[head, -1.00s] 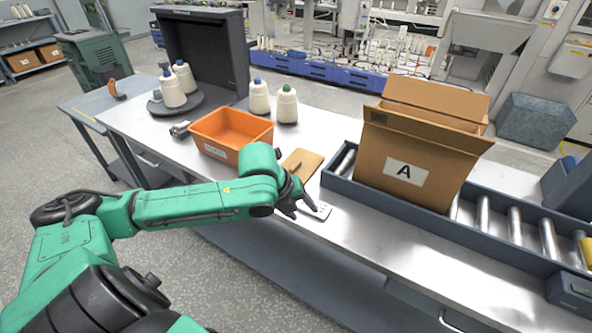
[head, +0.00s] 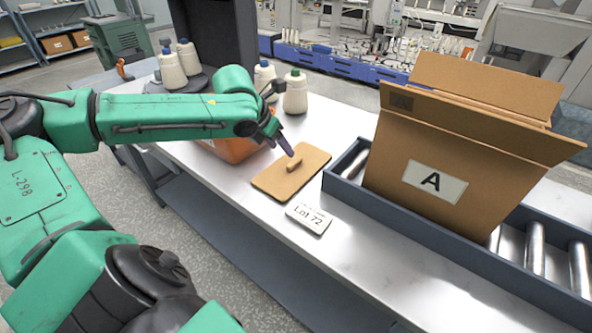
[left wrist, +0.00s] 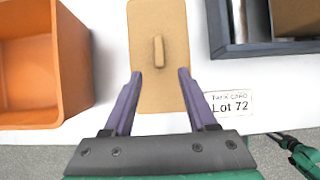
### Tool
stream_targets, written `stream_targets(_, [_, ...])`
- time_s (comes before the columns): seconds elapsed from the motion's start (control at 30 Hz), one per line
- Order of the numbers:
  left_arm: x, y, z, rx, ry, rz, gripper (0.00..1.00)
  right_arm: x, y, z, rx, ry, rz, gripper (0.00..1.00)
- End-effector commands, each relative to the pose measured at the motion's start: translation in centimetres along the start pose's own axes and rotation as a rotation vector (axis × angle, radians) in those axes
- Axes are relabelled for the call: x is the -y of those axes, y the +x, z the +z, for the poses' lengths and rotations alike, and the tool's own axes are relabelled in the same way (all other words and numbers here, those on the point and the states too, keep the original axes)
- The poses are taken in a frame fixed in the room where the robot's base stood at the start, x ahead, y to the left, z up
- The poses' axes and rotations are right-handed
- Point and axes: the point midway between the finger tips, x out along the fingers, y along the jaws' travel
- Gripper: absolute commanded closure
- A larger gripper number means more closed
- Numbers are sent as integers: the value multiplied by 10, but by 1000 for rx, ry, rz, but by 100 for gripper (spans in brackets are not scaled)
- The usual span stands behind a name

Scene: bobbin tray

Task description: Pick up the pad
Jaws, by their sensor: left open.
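The pad (head: 274,185) is a flat tan board with a small raised handle (head: 294,163) on top, lying on the metal table. It also shows in the left wrist view (left wrist: 172,92), with its handle (left wrist: 158,51) ahead of the fingertips. My left gripper (head: 283,146) is open and empty, above the pad near its handle. In the left wrist view its purple fingers (left wrist: 160,75) are spread to either side of the pad's near part, with the handle between and beyond the tips.
An orange bin (head: 229,149) stands left of the pad, partly behind my arm. A white "Lot 72" card (head: 310,219) lies in front of it. A cardboard box marked A (head: 395,165) stands on the roller conveyor to the right. Yarn cones (head: 295,95) stand behind.

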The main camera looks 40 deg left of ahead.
Motion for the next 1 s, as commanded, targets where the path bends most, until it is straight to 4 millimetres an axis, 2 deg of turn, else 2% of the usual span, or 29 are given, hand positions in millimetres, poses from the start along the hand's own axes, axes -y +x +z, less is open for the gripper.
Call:
stream_targets(0.03, [2,17,-2,-5,-3,-7,43,2,3,11,17,0,-2,50])
stream_targets(0.13, [2,34,-1,-1,-3,-6,43,3,4,20,32,1,-4,50])
stream_targets(0.23, [1,43,0,0,-3,-3,43,2,4,15,25,1,-3,50])
stream_targets(0.4, [0,62,1,0,-6,-6,43,-1,3,-8,-13,0,1,50])
stream_targets(0.6, [-1,90,2,1,-5,-3,43,0,2,-5,-9,0,1,50])
stream_targets(0.87, [-2,94,1,0,-1,0,43,0,2,-1,-2,0,0,50])
stream_targets(0.97, [-2,94,1,0,-1,0,77,0,2,0,0,0,0,50])
stream_targets(1.0, [-2,94,1,0,-1,0,92,0,2,0,1,0,0,50])
